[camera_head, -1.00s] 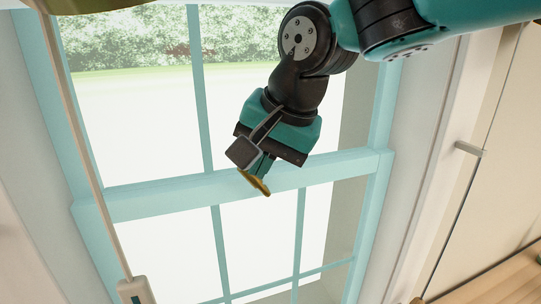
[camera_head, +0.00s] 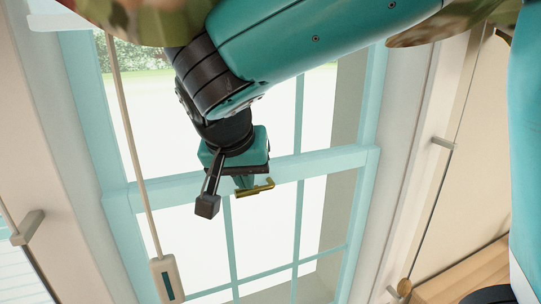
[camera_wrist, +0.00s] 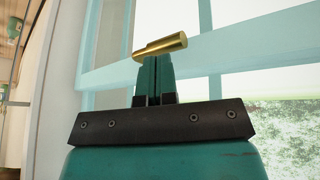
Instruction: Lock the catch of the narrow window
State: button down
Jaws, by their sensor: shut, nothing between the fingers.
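The window has a pale teal frame (camera_head: 120,201) with a sash rail across its middle. Its brass catch (camera_head: 256,189) sits on that rail and lies roughly along it. My gripper (camera_head: 246,182) is at the catch, with its fingers shut and nothing between them. In the wrist view the catch (camera_wrist: 162,46) crosses just beyond the tips of my gripper (camera_wrist: 154,62). I cannot tell whether the fingertips touch it. The catch's base is largely hidden by the fingers.
A pale cord or rod hangs left of the window and ends in a white handle (camera_head: 167,279). Camouflage-patterned shapes (camera_head: 440,25) hang at the top, close to my arm. A grey handle (camera_head: 442,143) sticks out at the right. A wooden surface (camera_head: 460,272) is at lower right.

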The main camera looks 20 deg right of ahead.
jog(key=shift+d, duration=0.75)
jog(key=shift+s+r, duration=0.1)
jog(key=shift+r, duration=0.15)
jog(key=s+a+f+p+v, duration=0.1)
jog(key=a+p+v, duration=0.1)
jog(key=v, duration=1)
jog(key=shift+r, duration=0.3)
jog(key=shift+s, duration=0.15)
